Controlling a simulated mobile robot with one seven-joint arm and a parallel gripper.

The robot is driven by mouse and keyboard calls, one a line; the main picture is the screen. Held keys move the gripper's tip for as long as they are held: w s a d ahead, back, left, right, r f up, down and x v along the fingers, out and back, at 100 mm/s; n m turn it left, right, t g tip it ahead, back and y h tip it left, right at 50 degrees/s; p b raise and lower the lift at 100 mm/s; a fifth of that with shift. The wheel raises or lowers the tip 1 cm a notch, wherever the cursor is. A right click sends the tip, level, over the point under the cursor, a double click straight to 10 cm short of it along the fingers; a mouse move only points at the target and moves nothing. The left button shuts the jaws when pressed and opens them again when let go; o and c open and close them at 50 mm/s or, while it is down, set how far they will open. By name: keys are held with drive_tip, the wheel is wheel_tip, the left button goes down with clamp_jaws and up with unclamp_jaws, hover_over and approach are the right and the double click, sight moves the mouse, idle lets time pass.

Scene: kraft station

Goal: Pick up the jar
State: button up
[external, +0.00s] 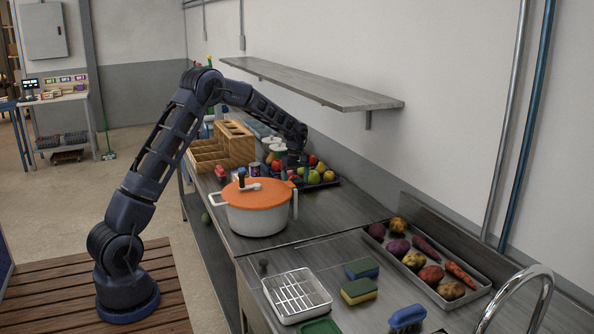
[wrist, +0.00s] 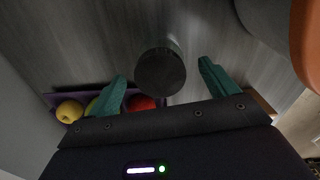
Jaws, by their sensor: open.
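The jar (wrist: 162,72) shows in the wrist view as an upright cylinder with a dark round top, seen from above. It stands on the metal counter. My gripper (wrist: 164,70) is open, with one teal finger to the left of the jar and one to the right. Gaps show between the jar and both fingers, and nothing is held. In the external view my gripper (external: 292,166) is low over the counter beyond the orange-lidded pot, and I cannot make out the jar clearly there.
A white pot with an orange lid (external: 258,190) stands near my gripper. A dark tray of fruit (external: 318,177) is close by, with a yellow fruit (wrist: 69,111) in the wrist view. A wooden organizer (external: 228,148) stands behind. A wall shelf (external: 310,85) hangs above the counter.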

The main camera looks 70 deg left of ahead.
drive_tip(key=shift+d+f, duration=0.1)
drive_tip(key=shift+f, duration=1.8)
drive_tip(key=c, duration=1.2)
